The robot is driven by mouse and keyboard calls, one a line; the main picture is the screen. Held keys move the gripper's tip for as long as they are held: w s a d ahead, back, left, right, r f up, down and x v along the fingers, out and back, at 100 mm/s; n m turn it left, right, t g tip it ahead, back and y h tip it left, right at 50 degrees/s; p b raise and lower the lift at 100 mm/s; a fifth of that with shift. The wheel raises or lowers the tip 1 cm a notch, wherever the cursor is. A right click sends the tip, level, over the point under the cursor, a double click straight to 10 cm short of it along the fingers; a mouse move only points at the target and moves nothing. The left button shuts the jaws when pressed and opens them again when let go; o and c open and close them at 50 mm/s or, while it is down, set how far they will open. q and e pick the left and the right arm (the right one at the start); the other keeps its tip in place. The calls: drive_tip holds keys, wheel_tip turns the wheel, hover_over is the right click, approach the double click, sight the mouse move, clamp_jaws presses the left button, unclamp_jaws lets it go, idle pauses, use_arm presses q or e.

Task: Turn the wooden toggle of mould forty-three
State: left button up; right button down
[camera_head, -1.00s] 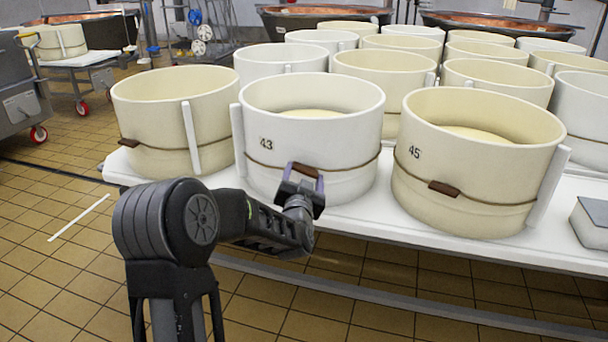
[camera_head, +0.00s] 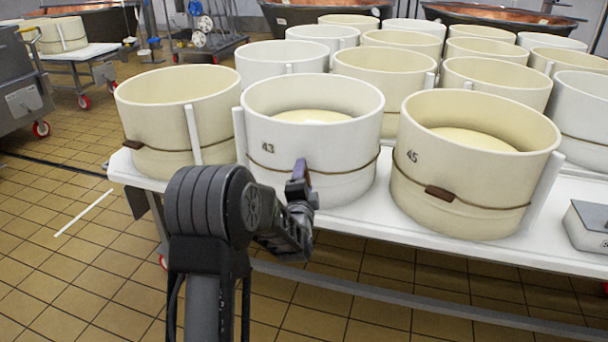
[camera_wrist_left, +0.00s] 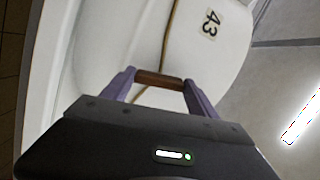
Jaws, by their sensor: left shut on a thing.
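Mould forty-three (camera_head: 340,165) is the white round mould at the front middle of the white table, with a brown cord around it. It also shows in the left wrist view (camera_wrist_left: 210,60), turned on its side. Its brown wooden toggle (camera_wrist_left: 160,79) lies between the purple fingers of my left gripper (camera_wrist_left: 159,82), which is shut on it. In the head view my left gripper (camera_head: 300,180) is at the mould's front wall and hides most of the toggle. My right gripper is in neither view.
Cream mould forty-five (camera_head: 470,175) stands close on the right, its toggle (camera_head: 442,193) at the front. Another cream mould (camera_head: 165,125) stands on the left. More moulds fill the white table (camera_head: 390,222) behind. A grey box (camera_head: 590,225) sits at the right. Tiled floor lies in front.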

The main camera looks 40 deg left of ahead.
use_arm(q)
drive_tip(key=shift+m+p, duration=0.6)
drive_tip(key=shift+m, duration=0.7)
drive_tip(key=o, duration=1.4)
drive_tip(key=shift+c, duration=0.2)
drive_tip(key=shift+s, duration=0.1)
drive_tip(key=p+v, duration=0.1)
drive_tip(key=v, duration=0.6)
drive_tip(key=shift+s+d, duration=0.25)
